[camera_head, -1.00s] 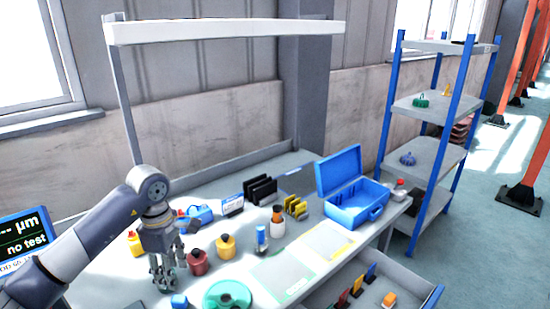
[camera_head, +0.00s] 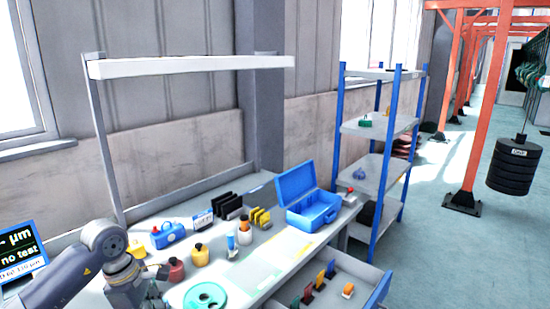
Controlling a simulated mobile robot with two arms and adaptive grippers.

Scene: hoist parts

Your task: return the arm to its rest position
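My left arm (camera_head: 62,280) comes in from the lower left, over the left end of the workbench. Its gripper (camera_head: 150,297) points down near the bench's front left, beside the red bottle (camera_head: 177,270). The fingers are small and partly cut by the view's lower edge, so I cannot tell whether they are open or shut. My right arm and gripper are not in view.
The workbench (camera_head: 262,283) holds a yellow bottle (camera_head: 200,255), a teal disc (camera_head: 205,297) and an open blue toolbox (camera_head: 312,207). An open drawer (camera_head: 335,291) juts out in front. A blue-posted shelf (camera_head: 375,170) stands right; black weights (camera_head: 515,165) hang farther right.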

